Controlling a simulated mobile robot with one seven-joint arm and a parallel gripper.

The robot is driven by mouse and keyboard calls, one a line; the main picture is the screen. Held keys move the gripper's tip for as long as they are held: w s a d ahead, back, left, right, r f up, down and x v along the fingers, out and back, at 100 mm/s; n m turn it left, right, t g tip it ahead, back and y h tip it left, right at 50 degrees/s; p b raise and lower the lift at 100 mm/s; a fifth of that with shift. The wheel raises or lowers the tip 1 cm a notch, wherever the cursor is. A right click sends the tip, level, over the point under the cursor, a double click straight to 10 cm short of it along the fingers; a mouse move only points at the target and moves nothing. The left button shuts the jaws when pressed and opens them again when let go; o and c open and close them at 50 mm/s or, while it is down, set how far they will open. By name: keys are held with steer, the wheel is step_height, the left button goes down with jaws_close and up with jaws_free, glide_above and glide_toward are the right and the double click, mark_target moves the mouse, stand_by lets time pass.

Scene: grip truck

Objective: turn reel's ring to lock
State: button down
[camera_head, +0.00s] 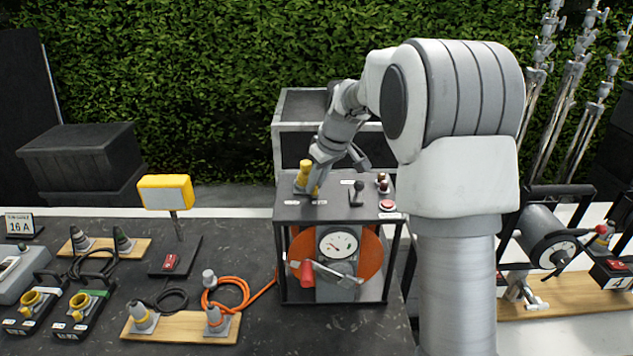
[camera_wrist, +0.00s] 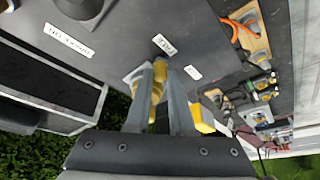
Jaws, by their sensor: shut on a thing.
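The cable reel (camera_head: 371,255) has an orange drum inside a black frame, with a round gauge (camera_head: 337,243) and a red-handled crank (camera_head: 303,272) on its front. My gripper (camera_head: 313,186) is down at this connector and shut on the yellow ring. Its two grey fingers (camera_wrist: 166,75) partly hide the ring in the wrist view. The ring's exact turn angle cannot be told.
A black lever (camera_head: 357,192) and a red button (camera_head: 387,205) stand on the same panel, right of my gripper. A yellow lamp (camera_head: 166,192), orange cable (camera_head: 243,297) and plug boards lie on the dark table to the left. A grey case (camera_head: 300,107) stands behind the reel.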

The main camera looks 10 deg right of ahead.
steer(key=shift+a, duration=0.1)
steer(key=a+m+h, duration=0.1)
steer(key=m, duration=0.1)
steer(key=a+m, duration=0.1)
steer(key=m, duration=0.1)
steer(key=shift+a+m+t+h, duration=0.15)
steer(key=shift+m+t+h, duration=0.15)
steer(key=shift+h, duration=0.1)
steer(key=shift+w+a+m+h, duration=0.1)
steer(key=shift+a+m+h, duration=0.45)
steer(key=shift+m, duration=0.65)
steer(key=shift+w+a+m+h, duration=0.2)
steer(key=shift+a+m+h, duration=0.05)
steer(key=shift+m, duration=0.45)
steer(key=shift+w+a+m+h, duration=0.15)
steer(key=shift+a+m+h, duration=0.1)
steer(key=shift+m, duration=0.45)
steer(key=c, duration=0.8)
jaws_free()
steer(key=v, duration=0.8)
steer(key=b+v, duration=0.1)
steer(key=v, duration=0.8)
steer(key=shift+w+r, duration=0.1)
steer(key=shift+r, duration=0.25)
